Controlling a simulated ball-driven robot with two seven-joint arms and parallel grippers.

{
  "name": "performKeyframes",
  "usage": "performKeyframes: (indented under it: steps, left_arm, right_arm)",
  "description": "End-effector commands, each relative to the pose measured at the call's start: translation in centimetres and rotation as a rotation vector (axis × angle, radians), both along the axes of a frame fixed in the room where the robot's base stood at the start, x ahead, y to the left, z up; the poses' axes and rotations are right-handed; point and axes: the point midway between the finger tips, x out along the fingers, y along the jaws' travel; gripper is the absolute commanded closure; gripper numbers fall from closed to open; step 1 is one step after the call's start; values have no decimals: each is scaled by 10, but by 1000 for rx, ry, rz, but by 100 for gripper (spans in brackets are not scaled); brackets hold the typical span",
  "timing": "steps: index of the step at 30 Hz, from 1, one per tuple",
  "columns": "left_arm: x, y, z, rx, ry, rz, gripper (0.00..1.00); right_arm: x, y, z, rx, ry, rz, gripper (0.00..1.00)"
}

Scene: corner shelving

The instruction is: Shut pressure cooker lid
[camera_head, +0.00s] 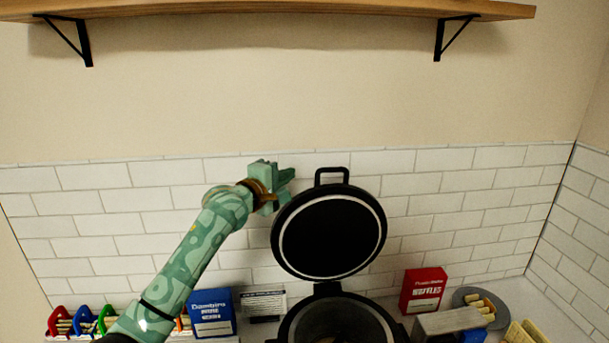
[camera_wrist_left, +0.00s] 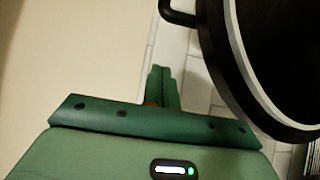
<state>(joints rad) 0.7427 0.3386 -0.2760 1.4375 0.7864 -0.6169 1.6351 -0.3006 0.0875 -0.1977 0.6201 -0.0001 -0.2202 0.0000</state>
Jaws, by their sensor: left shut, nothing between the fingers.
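The pressure cooker (camera_head: 335,318) stands on the counter at the bottom middle of the head view, its black pot open at the top. Its round black lid (camera_head: 331,236) with a pale inner ring stands raised upright on the hinge at the pot's rim. A handle (camera_head: 332,174) sticks up from the lid's top edge. My left gripper (camera_head: 287,182) is shut and empty, just left of the lid's upper edge. In the left wrist view, the shut fingers (camera_wrist_left: 163,82) show with the lid (camera_wrist_left: 270,50) to their right, apart from it. My right gripper is not in view.
A blue box (camera_head: 212,313) and colourful holders (camera_head: 84,321) stand at the left on the counter. A red box (camera_head: 423,290), a grey block (camera_head: 449,322) and a round grey dish (camera_head: 480,303) stand at the right. A wooden shelf (camera_head: 270,9) hangs above; white tiles line the wall.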

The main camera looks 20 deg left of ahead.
Motion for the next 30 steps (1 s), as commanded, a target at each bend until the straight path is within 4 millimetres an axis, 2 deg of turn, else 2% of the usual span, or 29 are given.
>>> performKeyframes:
  steps: [6,9,15,30]
  left_arm:
    - [39,-12,0,1,0,1,100]
    - [25,-27,2,0,0,-3,100]
    - [14,-41,2,1,-1,-2,100]
    - [11,-44,-1,1,-6,0,100]
  right_arm:
    - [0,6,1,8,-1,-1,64]
    - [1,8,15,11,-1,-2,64]
    - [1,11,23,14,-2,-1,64]
    - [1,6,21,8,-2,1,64]
